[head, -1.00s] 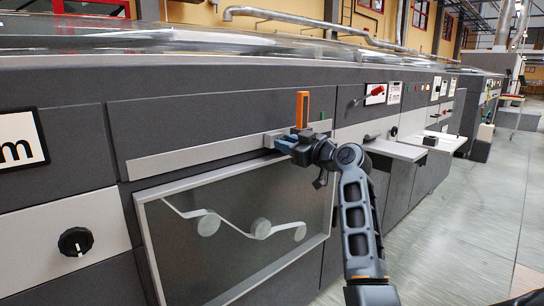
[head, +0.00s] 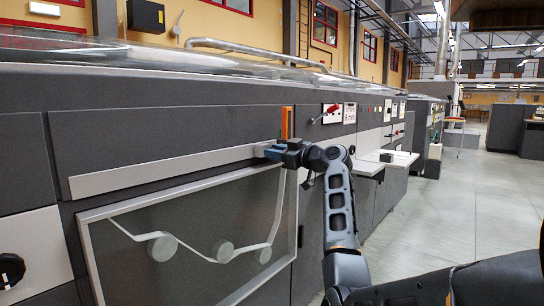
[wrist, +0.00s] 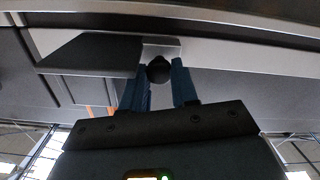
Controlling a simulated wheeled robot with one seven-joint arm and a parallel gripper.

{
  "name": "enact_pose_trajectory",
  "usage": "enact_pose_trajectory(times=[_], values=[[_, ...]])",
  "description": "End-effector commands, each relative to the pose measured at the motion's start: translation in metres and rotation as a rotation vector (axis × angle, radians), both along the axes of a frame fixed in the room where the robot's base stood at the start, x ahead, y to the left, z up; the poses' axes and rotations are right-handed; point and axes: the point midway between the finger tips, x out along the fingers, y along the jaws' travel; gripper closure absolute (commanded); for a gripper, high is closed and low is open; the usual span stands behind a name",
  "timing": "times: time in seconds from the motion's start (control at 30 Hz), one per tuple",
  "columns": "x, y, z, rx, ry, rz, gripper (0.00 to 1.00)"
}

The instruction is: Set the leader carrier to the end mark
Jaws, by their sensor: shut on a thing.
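The leader carrier (head: 259,149) is a small grey block at the right end of a light grey rail (head: 160,173) on the machine front. In the wrist view the carrier (wrist: 165,45) has a round dark knob (wrist: 159,69) between my blue fingers. My gripper (head: 272,152) is shut on this knob; it also shows in the wrist view (wrist: 160,85). An upright orange post (head: 287,122) stands just above and right of the gripper. I cannot make out a separate green mark now. My gripper and wrist hide part of the carrier and the rail's end.
Below the rail, a framed dark window (head: 190,235) shows a white web line running over several rollers. A white shelf (head: 370,166) juts out right of my arm. A black knob (head: 10,270) is at the far left. The floor (head: 460,210) is clear on the right.

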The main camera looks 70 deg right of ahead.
Motion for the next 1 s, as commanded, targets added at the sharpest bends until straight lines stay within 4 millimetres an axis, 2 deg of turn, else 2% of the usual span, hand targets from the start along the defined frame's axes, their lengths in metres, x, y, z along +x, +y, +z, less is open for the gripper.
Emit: enact_pose_trajectory(times=[0.37, 0.4, 0.5, 0.77, 0.87, 1.0], values=[[0.000, -0.001, -0.001, 0.001, 0.002, -0.001, 1.00], [0.000, -0.001, -0.001, 0.001, 0.002, -0.001, 0.69], [0.000, -0.001, -0.001, 0.001, 0.001, 0.000, 0.61], [-0.002, 0.000, 0.000, 0.000, 0.001, 0.000, 0.61], [-0.011, 0.002, 0.000, 0.000, 0.000, -0.002, 0.61], [-0.032, 0.007, 0.000, 0.000, 0.001, -0.003, 0.61]])
